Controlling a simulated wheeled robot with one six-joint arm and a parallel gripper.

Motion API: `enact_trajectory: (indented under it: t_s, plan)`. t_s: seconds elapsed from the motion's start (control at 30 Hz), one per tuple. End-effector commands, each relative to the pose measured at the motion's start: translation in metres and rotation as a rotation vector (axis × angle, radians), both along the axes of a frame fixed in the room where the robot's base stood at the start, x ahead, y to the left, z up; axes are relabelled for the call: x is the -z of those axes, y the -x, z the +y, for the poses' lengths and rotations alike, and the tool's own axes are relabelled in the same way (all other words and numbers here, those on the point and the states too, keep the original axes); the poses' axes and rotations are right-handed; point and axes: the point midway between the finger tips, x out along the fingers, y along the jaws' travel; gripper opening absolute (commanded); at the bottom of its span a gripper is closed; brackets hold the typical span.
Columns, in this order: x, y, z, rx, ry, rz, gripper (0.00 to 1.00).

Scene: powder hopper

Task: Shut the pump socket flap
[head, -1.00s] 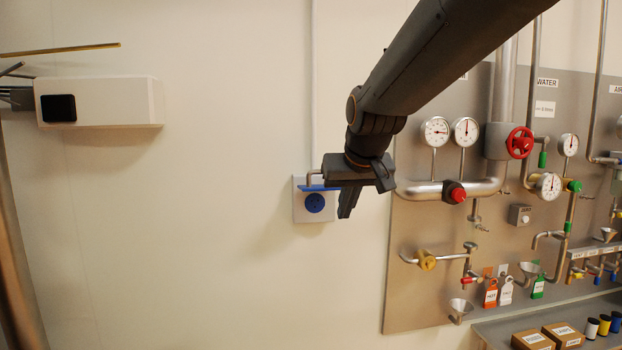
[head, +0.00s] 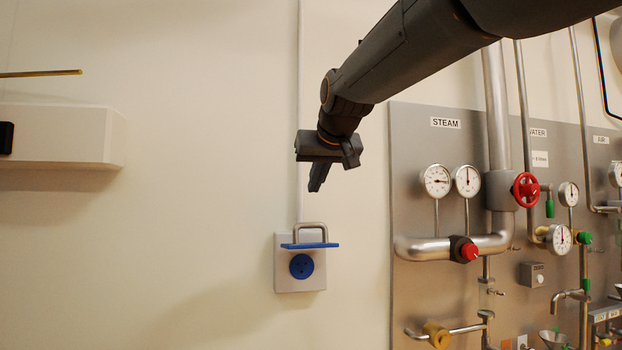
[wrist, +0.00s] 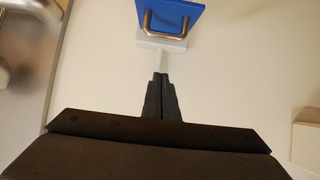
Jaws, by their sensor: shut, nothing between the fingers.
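The pump socket is a light grey wall box (head: 285,278) with a round blue socket face (head: 302,266). Its blue flap (head: 311,245) stands out from the box above the face, raised, with a metal loop handle (head: 311,230) on top. In the wrist view the blue flap (wrist: 171,18) and its handle (wrist: 168,28) show at the top, with part of the white box (wrist: 160,42). My gripper (head: 316,184) is above the socket, apart from the flap, with its fingers together and empty. In the wrist view the closed fingers (wrist: 161,80) point toward the flap.
A pipe panel (head: 430,210) with gauges, a red handwheel (head: 526,189) and a red knob (head: 469,251) stands to the right. A white wall box (head: 65,135) hangs at the left. The wall around the socket is bare, with a thin vertical conduit (head: 300,110) above it.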

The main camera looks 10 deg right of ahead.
Motion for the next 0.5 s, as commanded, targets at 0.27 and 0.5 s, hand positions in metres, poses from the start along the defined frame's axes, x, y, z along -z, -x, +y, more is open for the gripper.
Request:
enact_trajectory:
  t_s: [0.27,0.5]
  plan:
    - [0.03,-0.046,-0.001,0.002,0.0,0.004,0.0]
    - [0.059,-0.035,-0.002,0.004,0.0,0.002,0.0]
